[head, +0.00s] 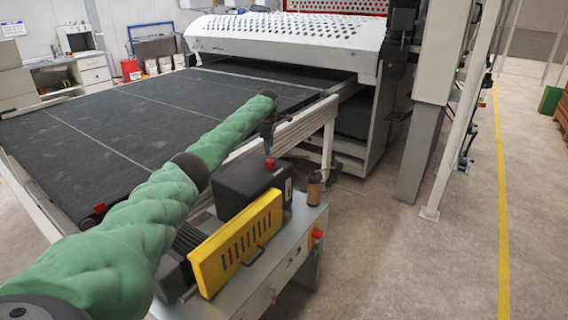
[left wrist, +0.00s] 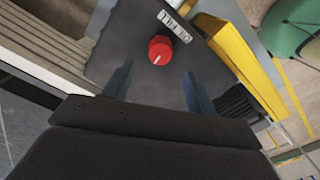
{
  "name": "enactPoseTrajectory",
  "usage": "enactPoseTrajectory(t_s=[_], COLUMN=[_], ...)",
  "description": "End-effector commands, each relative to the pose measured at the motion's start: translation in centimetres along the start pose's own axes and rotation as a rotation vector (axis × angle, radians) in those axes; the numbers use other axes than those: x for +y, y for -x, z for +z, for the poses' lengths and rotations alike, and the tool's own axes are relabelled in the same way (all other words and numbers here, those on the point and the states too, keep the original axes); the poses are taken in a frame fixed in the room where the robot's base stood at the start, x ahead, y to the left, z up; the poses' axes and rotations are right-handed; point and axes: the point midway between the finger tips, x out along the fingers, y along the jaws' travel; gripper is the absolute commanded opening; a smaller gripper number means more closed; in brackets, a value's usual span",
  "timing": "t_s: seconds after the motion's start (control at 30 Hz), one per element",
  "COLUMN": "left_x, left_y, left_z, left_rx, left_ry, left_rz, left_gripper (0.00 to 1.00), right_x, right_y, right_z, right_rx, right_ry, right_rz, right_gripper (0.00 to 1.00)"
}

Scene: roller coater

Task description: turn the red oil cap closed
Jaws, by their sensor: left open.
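The red oil cap (head: 270,163) sits on top of a dark box-shaped housing (head: 243,187) beside the conveyor. In the left wrist view the cap (left wrist: 160,50) is round and red with a pale line on its top, and a white label lies beside it. My left gripper (head: 268,148) is above the cap, pointing down. In the left wrist view its two fingers (left wrist: 156,88) are apart, with the cap ahead of the space between them. The fingers do not appear to touch the cap. My right gripper is not in view.
A yellow slotted guard (head: 237,243) stands in front of the housing on a grey metal cabinet (head: 290,246). A small brown canister (head: 313,190) stands right of the housing. The wide dark conveyor belt (head: 110,120) lies behind. Open floor is at right.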

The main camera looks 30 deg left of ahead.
Motion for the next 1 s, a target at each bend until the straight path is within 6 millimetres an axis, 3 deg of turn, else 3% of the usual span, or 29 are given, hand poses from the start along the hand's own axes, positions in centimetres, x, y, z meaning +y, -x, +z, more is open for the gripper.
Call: enactPoseTrajectory(t_s=[0.2, 0.47, 1.0], left_x=[-0.1, -0.1, -0.1], left_y=[0.0, -0.8, -7.2], left_z=[0.1, 0.1, 0.2], left_rx=[0.000, 0.002, 0.002], left_ry=[0.240, 0.299, 0.296], left_rz=[-0.004, -0.005, -0.004], left_gripper=[0.57, 0.57, 0.57], right_x=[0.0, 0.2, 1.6], right_y=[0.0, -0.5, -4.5], right_z=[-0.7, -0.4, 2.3], right_rx=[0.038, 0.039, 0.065], right_ry=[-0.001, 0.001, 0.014], right_rz=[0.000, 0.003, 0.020], right_gripper=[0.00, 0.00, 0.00])
